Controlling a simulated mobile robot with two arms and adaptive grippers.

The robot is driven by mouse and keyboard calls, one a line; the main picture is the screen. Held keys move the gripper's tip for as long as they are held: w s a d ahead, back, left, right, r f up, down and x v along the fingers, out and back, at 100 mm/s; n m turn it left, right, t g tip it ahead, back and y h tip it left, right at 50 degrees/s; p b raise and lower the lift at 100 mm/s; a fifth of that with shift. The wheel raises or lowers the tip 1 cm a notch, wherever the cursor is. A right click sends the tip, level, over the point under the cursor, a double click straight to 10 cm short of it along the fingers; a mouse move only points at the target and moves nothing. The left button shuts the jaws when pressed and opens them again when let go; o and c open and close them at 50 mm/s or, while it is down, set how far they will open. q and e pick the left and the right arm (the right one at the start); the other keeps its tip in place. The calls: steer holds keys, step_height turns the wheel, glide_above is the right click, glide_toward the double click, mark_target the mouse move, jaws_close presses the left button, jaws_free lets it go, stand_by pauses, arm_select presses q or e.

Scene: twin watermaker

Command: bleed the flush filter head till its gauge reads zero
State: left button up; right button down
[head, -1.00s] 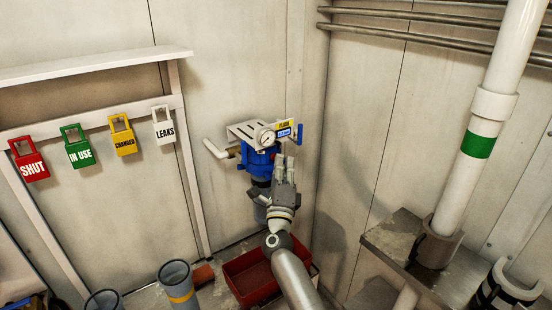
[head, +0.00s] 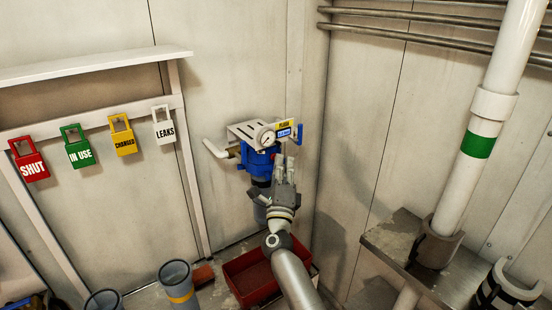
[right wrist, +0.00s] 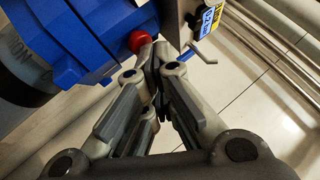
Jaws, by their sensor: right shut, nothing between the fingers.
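The flush filter head (head: 257,161) is blue and fixed near the wall corner, with a grey metal bracket above it. Its round white gauge (head: 265,138) faces me, but the needle is too small to read. A red button (right wrist: 140,41) sticks out of the blue head in the right wrist view. My right gripper (head: 285,161) is shut and empty at the head's right side. In the right wrist view its closed fingertips (right wrist: 156,50) are right beside the red button; I cannot tell if they touch. My left gripper is out of view.
A yellow and blue label (head: 284,129) and a blue lever (head: 299,134) sit right of the gauge. A red tray (head: 247,280) lies below on the floor. A metal ledge (head: 395,240) with a white pipe stands right. Coloured tags hang left.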

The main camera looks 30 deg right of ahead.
steer(key=shift+s, duration=0.1)
steer(key=shift+s+p, duration=0.4)
steer(key=shift+s, duration=0.35)
steer(key=shift+s, duration=0.1)
steer(key=s, duration=0.1)
steer(key=s+p, duration=0.1)
steer(key=s, duration=0.2)
steer(key=shift+s+d+p, duration=0.25)
steer(key=shift+s+p, duration=0.15)
steer(key=shift+f, duration=0.15)
